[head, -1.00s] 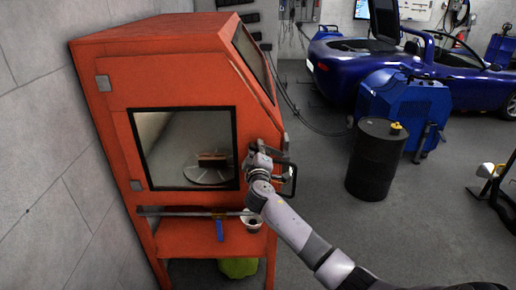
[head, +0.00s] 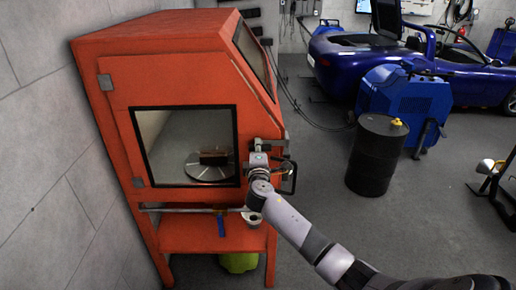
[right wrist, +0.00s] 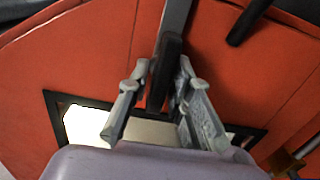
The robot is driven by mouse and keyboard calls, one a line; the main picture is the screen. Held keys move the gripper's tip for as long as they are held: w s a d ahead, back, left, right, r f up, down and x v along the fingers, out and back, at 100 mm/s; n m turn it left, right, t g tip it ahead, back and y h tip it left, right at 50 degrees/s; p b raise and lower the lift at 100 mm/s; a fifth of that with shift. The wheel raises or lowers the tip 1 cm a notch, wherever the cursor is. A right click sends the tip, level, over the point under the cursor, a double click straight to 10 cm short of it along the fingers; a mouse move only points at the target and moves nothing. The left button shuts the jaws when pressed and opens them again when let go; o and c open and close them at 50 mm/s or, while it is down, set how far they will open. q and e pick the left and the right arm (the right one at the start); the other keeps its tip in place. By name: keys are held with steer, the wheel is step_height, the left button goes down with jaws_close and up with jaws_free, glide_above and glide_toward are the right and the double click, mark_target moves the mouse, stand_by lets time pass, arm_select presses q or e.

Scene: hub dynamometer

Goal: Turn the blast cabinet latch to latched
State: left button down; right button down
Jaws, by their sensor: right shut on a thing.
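The orange blast cabinet (head: 180,75) stands at the left against the wall, with a windowed door. Its latch (head: 269,144) is a small grey fitting at the front right edge, beside the window, and my gripper partly covers it. In the right wrist view the dark latch handle (right wrist: 166,62) runs between the two fingers. My right gripper (head: 261,153) is at the latch; in the right wrist view its fingers (right wrist: 161,82) are shut on the handle. The exact latch angle is hard to tell in the head view. My left gripper is not in view.
A dark door handle (head: 291,178) sticks out just right of my gripper. A black drum (head: 374,160) and a blue machine (head: 405,100) stand to the right, before a blue car (head: 450,62). Grey floor (head: 320,190) between cabinet and drum is clear.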

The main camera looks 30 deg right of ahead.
steer(key=c, duration=1.6)
jaws_free()
steer(key=shift+o, duration=0.2)
steer(key=v, duration=1.2)
steer(key=shift+f, duration=0.1)
